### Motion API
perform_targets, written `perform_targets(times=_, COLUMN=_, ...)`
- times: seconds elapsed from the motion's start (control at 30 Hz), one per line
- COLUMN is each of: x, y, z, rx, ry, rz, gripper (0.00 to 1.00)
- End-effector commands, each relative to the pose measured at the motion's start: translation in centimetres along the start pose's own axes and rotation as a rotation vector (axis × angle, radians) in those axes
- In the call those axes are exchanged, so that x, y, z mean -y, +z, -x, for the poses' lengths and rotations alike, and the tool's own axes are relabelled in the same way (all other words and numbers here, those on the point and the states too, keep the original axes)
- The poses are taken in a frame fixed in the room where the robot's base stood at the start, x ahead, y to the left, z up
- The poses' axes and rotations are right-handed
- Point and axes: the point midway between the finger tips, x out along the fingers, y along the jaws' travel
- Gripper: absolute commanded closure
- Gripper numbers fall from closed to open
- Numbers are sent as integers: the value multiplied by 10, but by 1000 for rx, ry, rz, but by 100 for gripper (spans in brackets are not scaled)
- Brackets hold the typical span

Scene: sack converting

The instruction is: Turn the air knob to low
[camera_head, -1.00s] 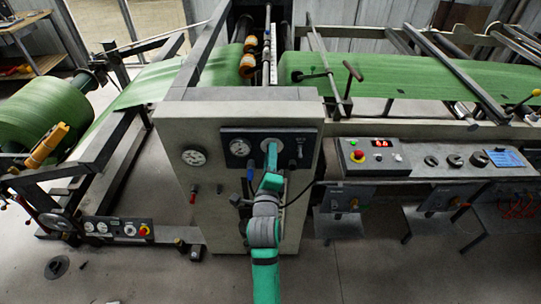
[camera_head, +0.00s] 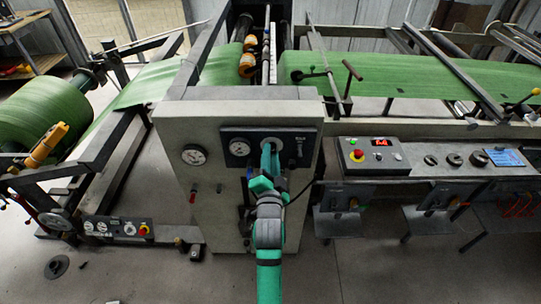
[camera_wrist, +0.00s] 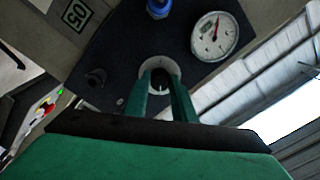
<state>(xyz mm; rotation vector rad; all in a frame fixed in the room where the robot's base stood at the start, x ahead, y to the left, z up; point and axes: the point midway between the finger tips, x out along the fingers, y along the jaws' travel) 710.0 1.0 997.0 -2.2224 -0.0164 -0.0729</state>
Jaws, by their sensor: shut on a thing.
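The air knob (camera_wrist: 161,80) is a small dark knob in the middle of a round pale dial (camera_wrist: 159,62) on a dark panel. My gripper (camera_wrist: 163,84) has its two green fingers on either side of the knob, closed on it. In the head view my gripper (camera_head: 269,152) reaches the dark panel (camera_head: 299,134) on the front of the grey cabinet and covers most of the dial. The knob's setting and the scale marks are too small to read.
A white gauge (camera_wrist: 215,36) and a blue fitting (camera_wrist: 158,8) sit close to the dial in the wrist view. Another gauge (camera_head: 194,155) is at the cabinet's left. A control console (camera_head: 372,157) stands to the right. Green sheet (camera_head: 430,78) runs behind.

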Motion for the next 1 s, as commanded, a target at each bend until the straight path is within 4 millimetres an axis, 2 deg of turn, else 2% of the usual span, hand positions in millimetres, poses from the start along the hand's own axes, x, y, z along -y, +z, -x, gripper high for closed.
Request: perform_targets(times=1.0, x=-1, y=-1, z=0, rx=39, ry=-47, rz=963, gripper=98)
